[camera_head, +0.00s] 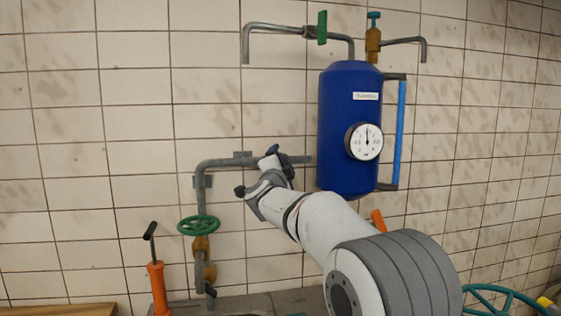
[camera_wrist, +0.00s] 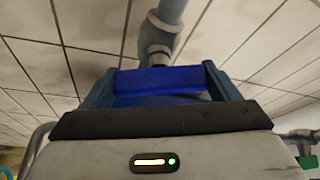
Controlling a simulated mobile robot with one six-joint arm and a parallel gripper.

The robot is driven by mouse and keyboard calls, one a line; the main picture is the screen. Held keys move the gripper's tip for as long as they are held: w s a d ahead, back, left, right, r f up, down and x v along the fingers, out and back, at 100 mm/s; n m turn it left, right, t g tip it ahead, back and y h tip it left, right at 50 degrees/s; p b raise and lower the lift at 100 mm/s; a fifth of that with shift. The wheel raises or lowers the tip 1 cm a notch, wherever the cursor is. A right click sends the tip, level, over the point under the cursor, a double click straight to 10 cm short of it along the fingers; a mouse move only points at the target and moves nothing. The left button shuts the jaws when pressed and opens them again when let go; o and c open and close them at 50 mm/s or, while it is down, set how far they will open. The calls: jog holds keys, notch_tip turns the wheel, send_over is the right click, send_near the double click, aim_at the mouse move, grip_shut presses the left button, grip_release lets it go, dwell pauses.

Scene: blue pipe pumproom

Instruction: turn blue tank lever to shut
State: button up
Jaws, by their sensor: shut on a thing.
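The blue tank (camera_head: 340,110) with a round white gauge (camera_head: 364,141) hangs on the tiled wall. A grey pipe (camera_head: 225,162) runs into its left side. My gripper (camera_head: 277,163) is at this pipe, just left of the tank. In the wrist view, my gripper (camera_wrist: 160,88) is shut on a blue lever (camera_wrist: 172,79), whose bar lies across between the two fingers. The pipe and a fitting (camera_wrist: 158,42) show just beyond it. In the head view, my gripper and wrist hide most of the lever, so its angle is hard to tell.
A green-handled valve (camera_head: 322,27) and a brass valve (camera_head: 373,42) sit above the tank. A light blue tube (camera_head: 399,130) is at its right. A green handwheel (camera_head: 198,225) and an orange pump (camera_head: 158,287) stand lower left. An orange handle (camera_head: 378,220) shows below the tank.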

jog(key=m+g+p, duration=0.1)
jog(key=m+p, duration=0.1)
jog(key=m, duration=0.1)
jog(key=shift+r+m+g, duration=0.1)
jog(key=shift+m+g, duration=0.2)
jog(key=shift+m, duration=0.1)
jog(key=shift+m+p, duration=0.5)
jog(key=shift+p, duration=0.1)
jog(key=shift+g, duration=0.3)
jog(key=o, duration=0.9)
jog(key=s+b, duration=0.1)
jog(key=s, duration=0.6)
jog(key=shift+s+a+b, duration=0.4)
